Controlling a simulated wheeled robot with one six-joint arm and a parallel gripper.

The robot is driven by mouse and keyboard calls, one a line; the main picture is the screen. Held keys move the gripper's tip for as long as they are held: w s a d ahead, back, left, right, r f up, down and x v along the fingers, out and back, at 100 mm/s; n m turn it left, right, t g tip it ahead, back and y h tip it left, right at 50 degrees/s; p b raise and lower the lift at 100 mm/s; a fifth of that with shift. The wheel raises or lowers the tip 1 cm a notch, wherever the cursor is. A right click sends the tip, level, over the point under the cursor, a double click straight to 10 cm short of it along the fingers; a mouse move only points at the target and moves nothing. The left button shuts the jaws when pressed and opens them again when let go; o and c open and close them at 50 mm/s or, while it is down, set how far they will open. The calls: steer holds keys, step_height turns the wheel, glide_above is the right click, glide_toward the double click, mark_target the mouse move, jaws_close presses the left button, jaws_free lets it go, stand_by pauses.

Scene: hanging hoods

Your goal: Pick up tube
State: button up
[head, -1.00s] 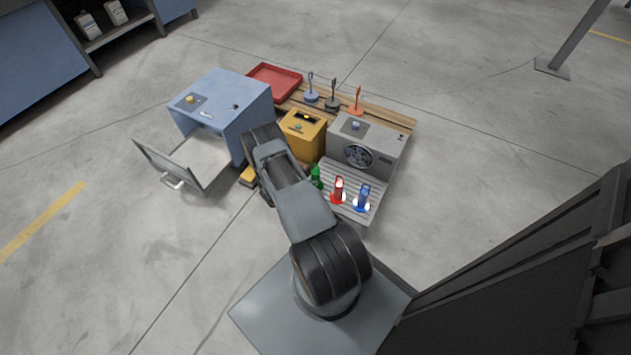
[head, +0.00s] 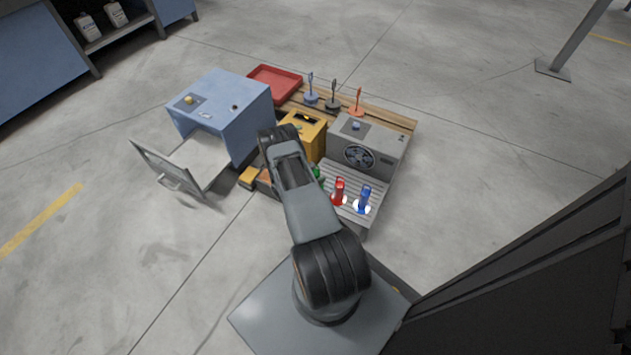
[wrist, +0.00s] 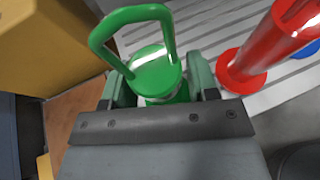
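A green tube (wrist: 152,72) with a loop handle on its cap stands between the two fingers of my gripper (wrist: 162,88) in the wrist view. The right finger is very close to its side. I cannot tell whether both fingers press on it. In the head view the green tube (head: 317,174) is partly hidden by my arm. A red tube (head: 339,190) and a blue tube (head: 364,198) stand to its right on the ribbed grey tray (head: 348,172). The red tube (wrist: 275,45) also shows at the right of the wrist view.
A yellow box (head: 307,133) and a grey fan unit (head: 375,147) stand behind the tubes. A blue cabinet (head: 225,105) with an open door (head: 168,172) is at left. A red tray (head: 274,82) and several small stands (head: 333,97) are at the back. The surrounding floor is clear.

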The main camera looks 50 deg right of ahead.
steer(key=c, duration=0.8)
